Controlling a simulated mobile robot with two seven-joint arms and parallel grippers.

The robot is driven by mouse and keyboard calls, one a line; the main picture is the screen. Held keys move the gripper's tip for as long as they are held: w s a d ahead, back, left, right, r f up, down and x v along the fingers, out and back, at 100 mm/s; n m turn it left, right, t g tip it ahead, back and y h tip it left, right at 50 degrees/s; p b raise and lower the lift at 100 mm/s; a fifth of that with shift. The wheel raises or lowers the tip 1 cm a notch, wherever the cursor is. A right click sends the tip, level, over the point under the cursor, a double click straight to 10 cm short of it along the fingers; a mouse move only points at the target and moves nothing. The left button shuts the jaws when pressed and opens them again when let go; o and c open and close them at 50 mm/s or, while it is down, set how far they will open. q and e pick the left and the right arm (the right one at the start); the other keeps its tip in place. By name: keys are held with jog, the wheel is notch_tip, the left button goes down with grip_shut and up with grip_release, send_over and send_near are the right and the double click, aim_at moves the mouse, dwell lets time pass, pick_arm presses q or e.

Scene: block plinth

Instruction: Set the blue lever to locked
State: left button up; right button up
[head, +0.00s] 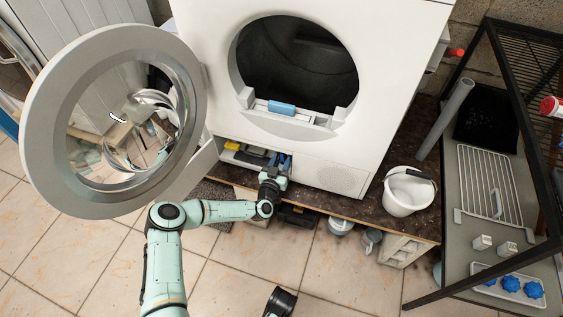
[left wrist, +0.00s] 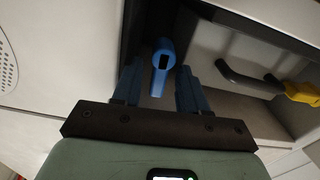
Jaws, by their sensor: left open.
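The blue lever (left wrist: 161,66) shows in the left wrist view inside the low compartment of the white machine, with a dark slot in its rounded end. My left gripper (left wrist: 157,82) is open, its two blue fingers one on each side of the lever. I see gaps between the fingers and the lever, so it is not clamped. In the head view my left gripper (head: 276,167) reaches into the compartment's right end and largely hides the lever there.
A yellow part (left wrist: 302,93) and a dark handle (left wrist: 240,78) sit beside the lever in the compartment. The round door (head: 45,150) hangs open at left. A white bucket (head: 402,200) stands at right on the plinth (head: 425,222). A black-framed rack is further right.

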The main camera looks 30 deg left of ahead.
pick_arm(q)
grip_shut()
